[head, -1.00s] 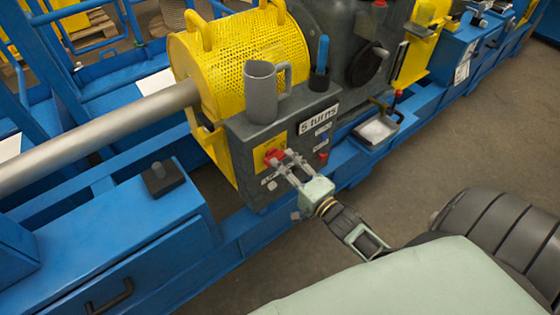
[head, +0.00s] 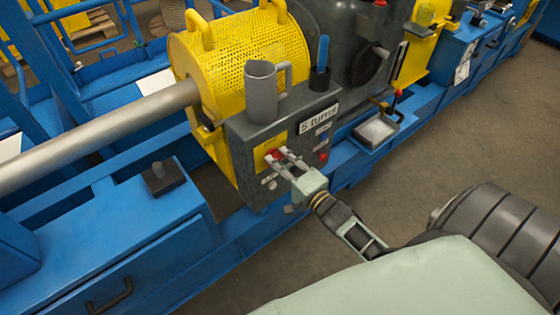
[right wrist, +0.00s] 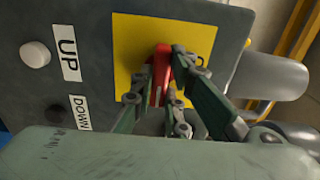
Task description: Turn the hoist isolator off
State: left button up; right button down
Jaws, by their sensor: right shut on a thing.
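The hoist isolator is a red handle (head: 273,155) on a yellow plate (head: 265,144) on the front of a dark grey control box (head: 240,140). My right gripper (head: 282,156) reaches this handle. In the right wrist view the red handle (right wrist: 162,75) stands between the fingers of my right gripper (right wrist: 160,80), which are shut on it. The handle appears roughly upright in that view, and the fingers hide part of it. My left gripper is not in view.
UP (right wrist: 68,53) and DOWN (right wrist: 80,112) labels and a white button (right wrist: 35,54) are beside the plate. A grey mug (head: 262,95) and a dark holder with a blue-handled tool (head: 320,75) stand on the box. A "5 turns" sign (head: 318,119) and red button (head: 323,157) are to the right.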

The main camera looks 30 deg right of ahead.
jog(key=shift+n, duration=0.4)
jog(key=n+p, duration=0.1)
jog(key=n, duration=0.2)
jog(key=n+p, duration=0.1)
jog(key=n, duration=0.8)
jog(key=shift+n+p, duration=0.4)
jog(key=shift+n, duration=2)
jog(key=c, duration=1.7)
grip_release()
